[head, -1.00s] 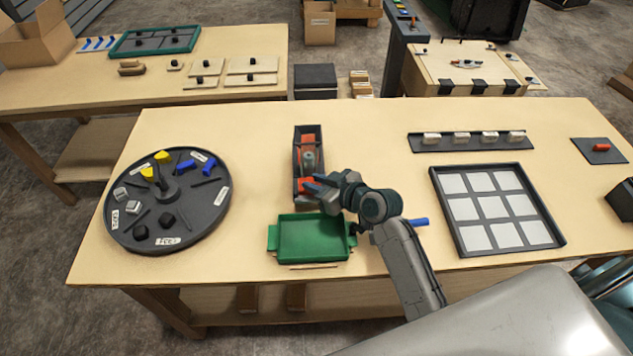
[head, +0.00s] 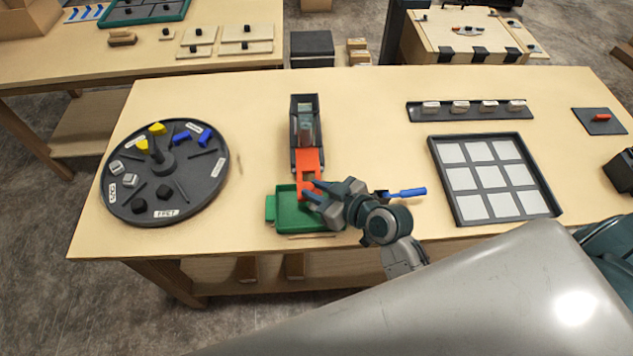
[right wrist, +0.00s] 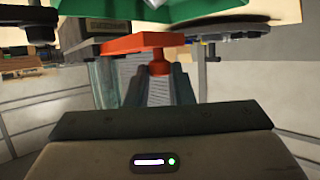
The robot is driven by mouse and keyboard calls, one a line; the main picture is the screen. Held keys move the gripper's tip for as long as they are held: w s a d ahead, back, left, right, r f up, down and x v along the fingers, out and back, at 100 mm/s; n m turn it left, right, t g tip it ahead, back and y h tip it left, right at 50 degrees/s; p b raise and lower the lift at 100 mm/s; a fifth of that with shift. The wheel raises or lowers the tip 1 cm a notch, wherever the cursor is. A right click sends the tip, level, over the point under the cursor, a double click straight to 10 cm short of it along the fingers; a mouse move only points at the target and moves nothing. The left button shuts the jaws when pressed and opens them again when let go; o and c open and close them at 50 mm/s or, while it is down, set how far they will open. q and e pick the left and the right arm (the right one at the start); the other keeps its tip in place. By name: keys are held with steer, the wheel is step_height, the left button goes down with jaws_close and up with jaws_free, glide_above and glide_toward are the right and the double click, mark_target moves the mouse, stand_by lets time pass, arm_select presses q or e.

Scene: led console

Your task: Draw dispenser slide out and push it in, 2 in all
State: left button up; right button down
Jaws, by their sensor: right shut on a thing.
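The dispenser (head: 293,140) is a narrow dark box standing on the table behind the green tray (head: 270,208). Its orange-red slide (head: 308,160) sticks out of the front and reaches over the tray's back edge. My right gripper (head: 308,190) is shut on the slide's front end. The right wrist view shows the fingers (right wrist: 160,88) around a small red knob under the slide (right wrist: 135,43). The tray's right part is hidden behind my gripper, and the visible part looks empty. My left gripper is not in view.
A blue-handled tool (head: 405,192) lies right of my right gripper. A dark round tray (head: 200,190) with small coloured pieces stands at the left. A framed grid (head: 530,168) and a rack of white blocks (head: 445,117) stand at the right. The table between is clear.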

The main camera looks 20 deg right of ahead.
steer(key=shift+s+f, duration=0.15)
steer(key=shift+f, duration=0.05)
steer(key=c, duration=1.5)
jaws_free()
steer(key=shift+s+a+r, duration=0.1)
steer(key=shift+s+r, duration=0.05)
steer(key=shift+r, duration=0.05)
steer(key=shift+b+v, duration=1.4)
steer(key=shift+v, duration=4)
